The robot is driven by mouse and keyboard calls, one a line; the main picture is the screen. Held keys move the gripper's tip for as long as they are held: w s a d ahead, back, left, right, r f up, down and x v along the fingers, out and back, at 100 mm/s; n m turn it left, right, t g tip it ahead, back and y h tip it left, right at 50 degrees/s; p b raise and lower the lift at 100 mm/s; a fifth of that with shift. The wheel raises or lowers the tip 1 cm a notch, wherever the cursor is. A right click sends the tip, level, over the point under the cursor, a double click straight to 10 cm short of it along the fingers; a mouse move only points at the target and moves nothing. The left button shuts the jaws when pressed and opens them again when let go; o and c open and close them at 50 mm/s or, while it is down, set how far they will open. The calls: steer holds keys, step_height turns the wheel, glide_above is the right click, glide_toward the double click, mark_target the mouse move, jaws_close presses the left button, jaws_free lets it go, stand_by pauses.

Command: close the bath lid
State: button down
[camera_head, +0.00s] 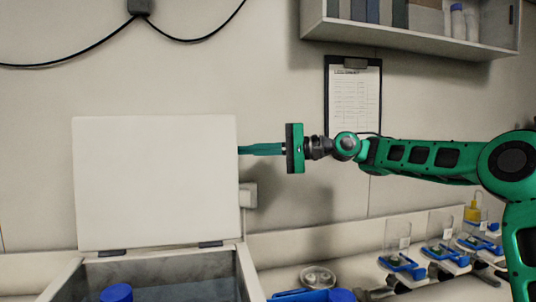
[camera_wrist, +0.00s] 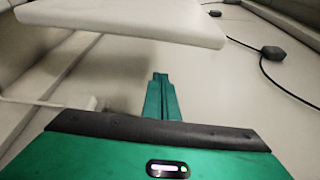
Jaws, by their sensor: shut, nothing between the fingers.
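The bath lid (camera_head: 155,182) is a flat white panel standing upright, open, on dark hinges at the back of the bath (camera_head: 249,278). The lid also shows at the top of the wrist view (camera_wrist: 130,20). My green gripper (camera_head: 243,150) points left in the head view, its fingers ending visually at the lid's right edge, about mid-height. In the wrist view the two fingers (camera_wrist: 160,76) lie together, shut and empty, just below the lid's edge. I cannot tell whether they touch the lid. The bath is open, its front cut off by the frame.
A blue-capped item (camera_head: 117,293) stands in the bath. Several blue-framed devices (camera_head: 402,262) line the bench at right. A round metal item (camera_head: 318,277) sits nearer the bath. A clipboard (camera_head: 352,100) hangs on the wall below a shelf (camera_head: 420,38). Black cables hang at upper left.

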steer(key=shift+s+a+r, duration=0.1)
steer(key=shift+s+a, duration=0.05)
steer(key=shift+s, duration=0.75)
steer(key=shift+s+a+r, duration=0.1)
steer(key=shift+s+a, duration=0.05)
steer(key=shift+s, duration=0.75)
